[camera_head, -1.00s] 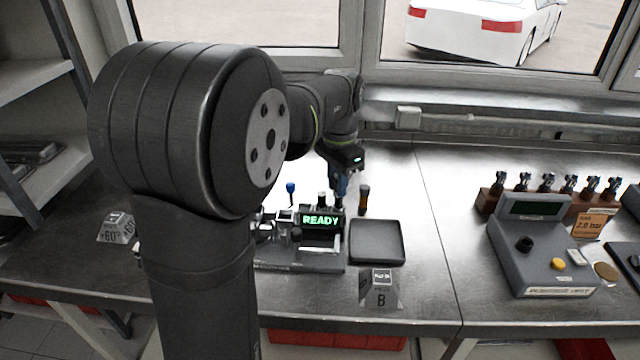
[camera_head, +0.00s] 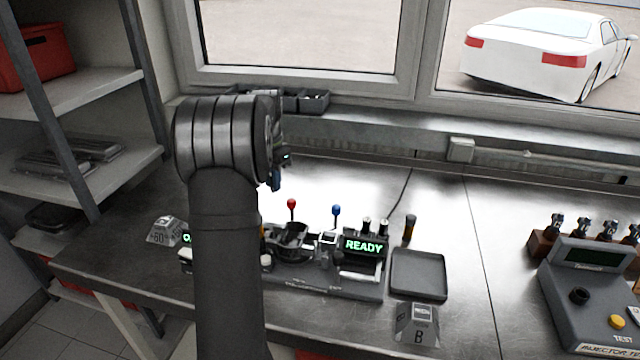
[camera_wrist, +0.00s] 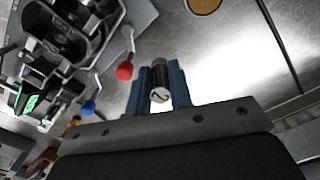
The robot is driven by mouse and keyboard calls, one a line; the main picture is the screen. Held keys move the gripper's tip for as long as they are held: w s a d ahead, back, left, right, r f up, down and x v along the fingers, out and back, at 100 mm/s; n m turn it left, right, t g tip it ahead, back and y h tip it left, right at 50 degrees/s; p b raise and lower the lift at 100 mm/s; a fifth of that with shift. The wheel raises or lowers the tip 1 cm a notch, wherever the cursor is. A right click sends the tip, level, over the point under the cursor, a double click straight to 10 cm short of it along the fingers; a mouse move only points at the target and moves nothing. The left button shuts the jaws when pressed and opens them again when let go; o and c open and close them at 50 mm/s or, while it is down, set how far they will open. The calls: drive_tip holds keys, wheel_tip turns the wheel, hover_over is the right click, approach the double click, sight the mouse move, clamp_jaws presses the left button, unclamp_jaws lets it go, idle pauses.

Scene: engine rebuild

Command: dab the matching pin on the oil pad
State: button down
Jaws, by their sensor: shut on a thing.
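My gripper (camera_wrist: 158,90) is shut on a small dark pin (camera_wrist: 160,92) with a light end face marked "2". The pin sits between the blue fingers in the wrist view. In the head view my gripper (camera_head: 276,181) shows only partly, past the right side of my arm, above the back of the bench; the pin cannot be made out there. A round amber disc with a pale rim (camera_wrist: 203,4), possibly the oil pad, lies on the bench at the top edge of the wrist view, apart from the pin. My arm hides any such disc in the head view.
A fixture with red (camera_head: 292,204) and blue (camera_head: 336,210) knobbed levers and a READY display (camera_head: 364,246) stands mid-bench. Two pins (camera_head: 375,225) stand behind the display. Bench behind is clear.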

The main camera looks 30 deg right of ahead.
drive_tip(key=w+a+f+n, duration=0.1)
drive_tip(key=w+a+f, duration=0.1)
drive_tip(key=w+a, duration=0.45)
drive_tip(key=shift+a+f, duration=0.2)
drive_tip(key=shift+f, duration=1.25)
drive_tip(key=shift+a+f, duration=0.15)
drive_tip(key=shift+f, duration=1.3)
drive_tip(key=shift+f, duration=0.95)
drive_tip(key=shift+r, duration=0.1)
wheel_tip(320, 180, up, 7)
idle(0.3)
idle(0.4)
